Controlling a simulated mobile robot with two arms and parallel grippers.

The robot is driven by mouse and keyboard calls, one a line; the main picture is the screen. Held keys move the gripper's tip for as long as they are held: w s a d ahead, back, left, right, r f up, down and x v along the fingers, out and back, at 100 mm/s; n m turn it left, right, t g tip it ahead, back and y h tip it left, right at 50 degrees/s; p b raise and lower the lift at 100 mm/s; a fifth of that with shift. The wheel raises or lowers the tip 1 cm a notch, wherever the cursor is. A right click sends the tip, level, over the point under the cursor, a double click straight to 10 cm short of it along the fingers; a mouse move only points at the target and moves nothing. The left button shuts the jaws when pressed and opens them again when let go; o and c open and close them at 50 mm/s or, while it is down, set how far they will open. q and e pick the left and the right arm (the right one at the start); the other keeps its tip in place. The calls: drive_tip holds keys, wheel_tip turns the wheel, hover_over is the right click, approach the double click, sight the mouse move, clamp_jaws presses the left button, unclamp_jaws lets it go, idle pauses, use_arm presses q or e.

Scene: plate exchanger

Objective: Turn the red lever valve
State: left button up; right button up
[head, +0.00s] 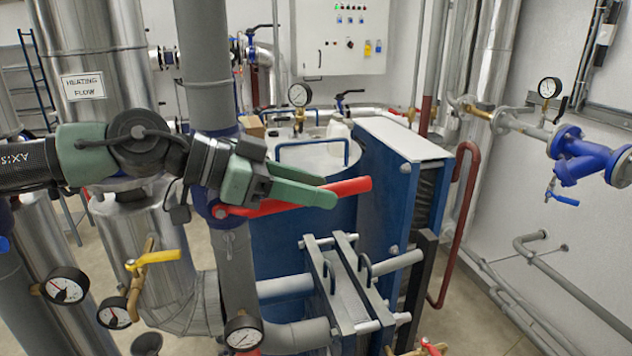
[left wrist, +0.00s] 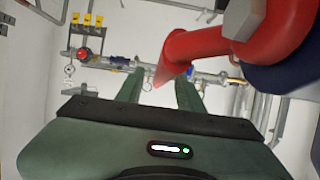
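The red lever (head: 350,187) sits on a blue valve body on the grey vertical pipe. It points right and slightly up in the head view. My left gripper (head: 328,190) reaches in from the left in front of it, with its green fingers covering the lever's middle. In the left wrist view the two fingers (left wrist: 160,88) stand apart, with no object seen clamped between them. The red lever (left wrist: 195,48) comes in from the upper right there, and its end shows near the gap between the fingertips. Contact cannot be told. My right gripper is not in view.
A yellow-handled valve (head: 155,258) and pressure gauges (head: 243,332) are at the lower left. The blue plate exchanger (head: 385,210) stands right behind the lever. A blue valve (head: 580,157) is on the right wall. Open floor shows at the lower right.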

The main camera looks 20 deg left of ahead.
use_arm(q)
drive_tip(key=shift+w+d+f, duration=0.1)
drive_tip(key=shift+d+f, duration=0.05)
clamp_jaws()
idle(1.5)
